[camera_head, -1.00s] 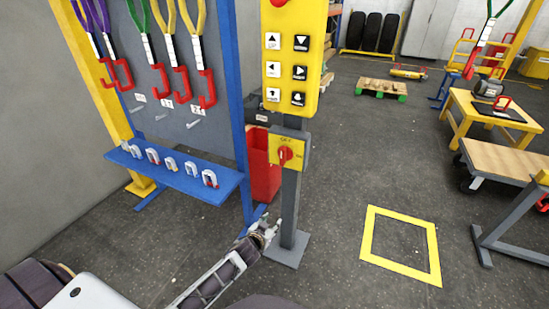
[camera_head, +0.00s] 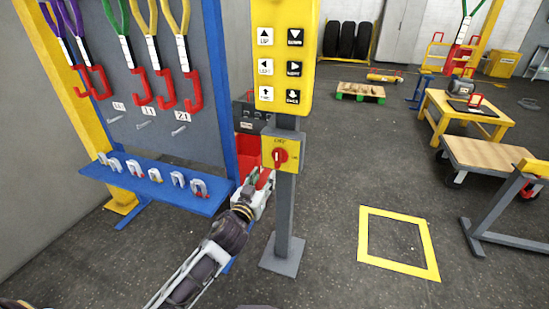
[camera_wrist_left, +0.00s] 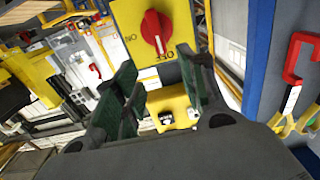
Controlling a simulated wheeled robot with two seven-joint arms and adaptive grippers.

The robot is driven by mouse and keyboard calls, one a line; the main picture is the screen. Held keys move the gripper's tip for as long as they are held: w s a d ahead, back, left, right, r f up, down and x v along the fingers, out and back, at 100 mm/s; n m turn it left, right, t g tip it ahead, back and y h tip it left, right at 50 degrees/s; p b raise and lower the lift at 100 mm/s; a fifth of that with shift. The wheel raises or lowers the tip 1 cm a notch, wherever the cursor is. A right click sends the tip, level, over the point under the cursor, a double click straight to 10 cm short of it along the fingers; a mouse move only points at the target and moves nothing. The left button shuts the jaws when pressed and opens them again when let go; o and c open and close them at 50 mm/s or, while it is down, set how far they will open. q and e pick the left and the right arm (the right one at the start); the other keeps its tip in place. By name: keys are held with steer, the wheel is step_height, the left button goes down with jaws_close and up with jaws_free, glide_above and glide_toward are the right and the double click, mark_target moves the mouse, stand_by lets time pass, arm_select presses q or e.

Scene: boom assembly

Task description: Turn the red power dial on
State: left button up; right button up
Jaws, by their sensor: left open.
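The red power dial (camera_head: 279,157) is on a yellow plate (camera_head: 270,164) fixed to a grey post, below the yellow button panel. Its pale mark stands near upright in the head view. My right gripper is not in view.
The yellow button panel (camera_head: 283,60) stands right above the dial. A blue-framed tool board (camera_head: 160,90) with coloured slings and a blue shelf (camera_head: 150,188) of shackles is on the left. A red bin (camera_head: 247,150) is behind the post. Floor to the right is clear around a yellow square (camera_head: 425,243).

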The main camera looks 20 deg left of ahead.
arm_select(q)
steer(key=shift+w, duration=0.25)
glide_toward(276, 156)
steer(key=shift+w, duration=0.95)
steer(key=w, duration=0.3)
steer(key=shift+w+d+b, duration=0.15)
steer(key=shift+w+b, duration=0.15)
steer(key=shift+w+r, duration=0.1)
steer(key=shift+w, duration=2.15)
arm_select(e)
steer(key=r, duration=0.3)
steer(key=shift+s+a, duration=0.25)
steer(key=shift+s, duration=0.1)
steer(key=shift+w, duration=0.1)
